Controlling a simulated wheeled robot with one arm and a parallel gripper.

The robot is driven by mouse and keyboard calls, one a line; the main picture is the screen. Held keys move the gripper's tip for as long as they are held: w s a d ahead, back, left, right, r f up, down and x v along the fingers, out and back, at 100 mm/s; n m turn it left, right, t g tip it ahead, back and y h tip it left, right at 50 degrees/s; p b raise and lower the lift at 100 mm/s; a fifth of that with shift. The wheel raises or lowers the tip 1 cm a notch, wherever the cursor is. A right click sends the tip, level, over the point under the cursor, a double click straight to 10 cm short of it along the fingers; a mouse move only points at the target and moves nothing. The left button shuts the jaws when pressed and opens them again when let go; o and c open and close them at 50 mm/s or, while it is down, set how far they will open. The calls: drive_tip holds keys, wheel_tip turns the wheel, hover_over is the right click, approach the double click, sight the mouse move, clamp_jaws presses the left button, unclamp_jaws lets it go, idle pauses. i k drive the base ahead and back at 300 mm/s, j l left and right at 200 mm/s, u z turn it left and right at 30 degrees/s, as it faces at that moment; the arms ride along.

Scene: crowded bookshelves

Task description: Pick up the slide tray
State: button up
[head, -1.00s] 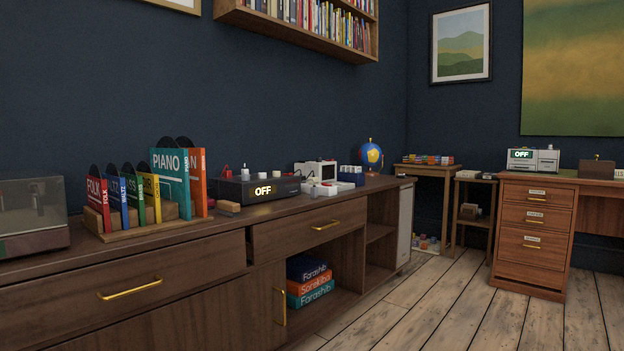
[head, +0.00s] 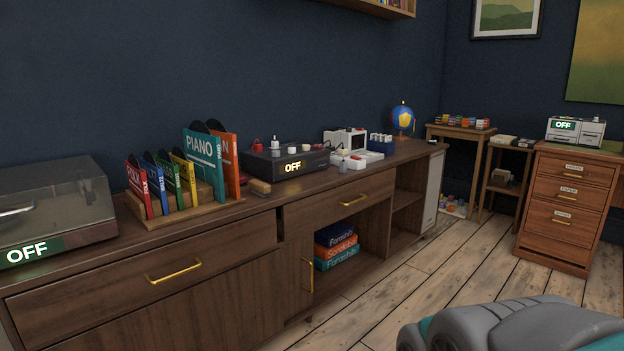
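I cannot tell for sure which thing is the slide tray. A small dark blue holder with pale upright pieces (head: 381,144) stands toward the far end of the long wooden sideboard and may be it. Beside it on its left are a white boxy device with a dark screen (head: 346,140) and a low white unit (head: 358,160). They are small and far off, so details are unclear. A grey and teal part of my own body shows at the bottom right. My gripper's fingers are not in view.
The sideboard (head: 225,224) also holds a turntable (head: 60,205), a rack of coloured record sleeves (head: 186,172), a black unit reading OFF (head: 285,162) and a globe (head: 403,120). A drawer desk (head: 566,205) stands at right. The wooden floor (head: 415,275) between is clear.

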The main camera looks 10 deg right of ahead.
sight(387, 150)
drive_tip(key=i+l+u, duration=0.1)
drive_tip(key=i+l, duration=0.35)
drive_tip(key=i+l+u, duration=0.1)
drive_tip(key=i+l, duration=0.35)
drive_tip(key=l, duration=0.2)
drive_tip(key=i+l+u, duration=0.1)
drive_tip(key=i+l, duration=0.35)
drive_tip(key=l, duration=0.15)
